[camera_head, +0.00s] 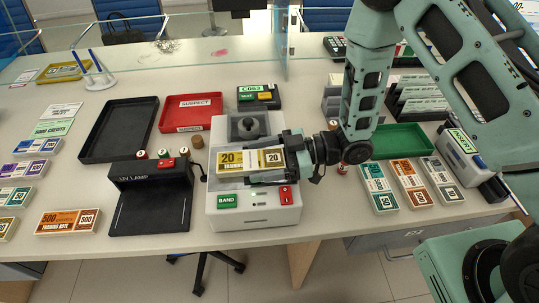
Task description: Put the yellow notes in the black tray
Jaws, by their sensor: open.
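The yellow notes (236,161), a banded bundle marked 20, lie on top of the white banding machine (214,205). My gripper (268,160) reaches in from the right with its fingers apart, one at the far side and one at the near side of the bundle's right end. The fingers are open; whether either touches the notes I cannot tell. The black tray (90,157) lies on the counter to the left, and it looks empty.
A UV lamp (150,172) stands between the machine and the black tray's near side. A red SUSPECT tray (183,127) lies right of the black tray, with small stamps (164,153) before it. A green tray (412,135) and several note bundles (410,182) are at right.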

